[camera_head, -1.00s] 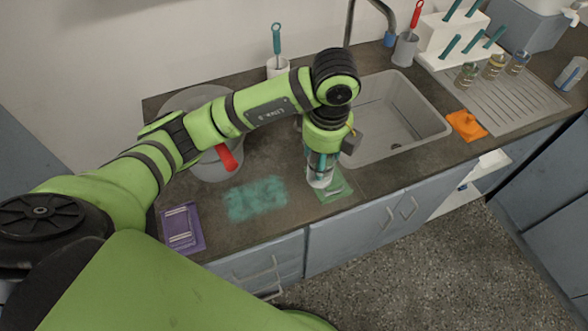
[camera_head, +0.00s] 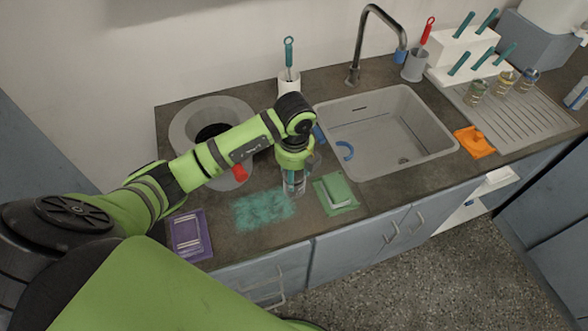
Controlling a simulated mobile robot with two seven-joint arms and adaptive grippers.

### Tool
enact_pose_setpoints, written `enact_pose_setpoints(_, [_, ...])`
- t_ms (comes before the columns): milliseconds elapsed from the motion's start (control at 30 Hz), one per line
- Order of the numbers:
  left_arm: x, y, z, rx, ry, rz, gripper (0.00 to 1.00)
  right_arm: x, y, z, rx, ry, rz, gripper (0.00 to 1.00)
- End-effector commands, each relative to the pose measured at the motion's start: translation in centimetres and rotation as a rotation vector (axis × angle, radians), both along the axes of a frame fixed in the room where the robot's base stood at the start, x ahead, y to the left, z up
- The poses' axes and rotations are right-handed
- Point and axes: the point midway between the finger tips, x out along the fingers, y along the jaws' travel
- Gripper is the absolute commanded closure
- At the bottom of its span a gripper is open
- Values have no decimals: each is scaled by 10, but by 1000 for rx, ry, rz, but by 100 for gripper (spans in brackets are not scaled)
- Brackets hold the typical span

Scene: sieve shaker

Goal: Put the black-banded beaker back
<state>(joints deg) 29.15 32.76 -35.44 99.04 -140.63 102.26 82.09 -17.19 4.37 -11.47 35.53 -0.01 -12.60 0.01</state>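My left gripper (camera_head: 293,184) points down over the counter, between the round grey basin and the green mat. A pale, partly clear shape shows at its fingertips. It is too small to tell whether this is a beaker or only the fingers, and no black band can be made out. Three small beakers stand at the draining board: one greenish (camera_head: 476,90), one yellowish (camera_head: 506,82) and one bluish (camera_head: 529,78). I cannot tell which, if any, has a black band. My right gripper is not in view.
The grey basin (camera_head: 183,128) with a red-handled item (camera_head: 240,173), a purple mat (camera_head: 189,236), a teal patch (camera_head: 263,208) and a green mat (camera_head: 336,194) surround the gripper. The sink (camera_head: 385,125), tall faucet (camera_head: 354,72), orange cloth (camera_head: 474,141) and ribbed draining board (camera_head: 520,112) lie to the right.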

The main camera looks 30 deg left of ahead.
Motion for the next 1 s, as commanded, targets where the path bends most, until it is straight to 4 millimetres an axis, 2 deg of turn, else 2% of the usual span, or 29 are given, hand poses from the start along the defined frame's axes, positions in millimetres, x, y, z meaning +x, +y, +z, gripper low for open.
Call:
enact_pose_setpoints(267, [0,0,-5,0,0,0,85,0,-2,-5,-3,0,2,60])
enact_pose_setpoints(300, [0,0,-3,0,0,0,31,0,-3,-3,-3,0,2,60])
enact_pose_setpoints(333, [0,0,-3,0,0,0,23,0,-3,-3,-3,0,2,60])
enact_pose_setpoints(767, [0,-1,3,-1,-1,0,23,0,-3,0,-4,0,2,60])
enact_pose_setpoints(867, [0,-1,15,-2,-4,0,23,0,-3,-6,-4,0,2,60])
enact_pose_setpoints(1000, [-1,-2,44,-1,-9,0,23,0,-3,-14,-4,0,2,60])
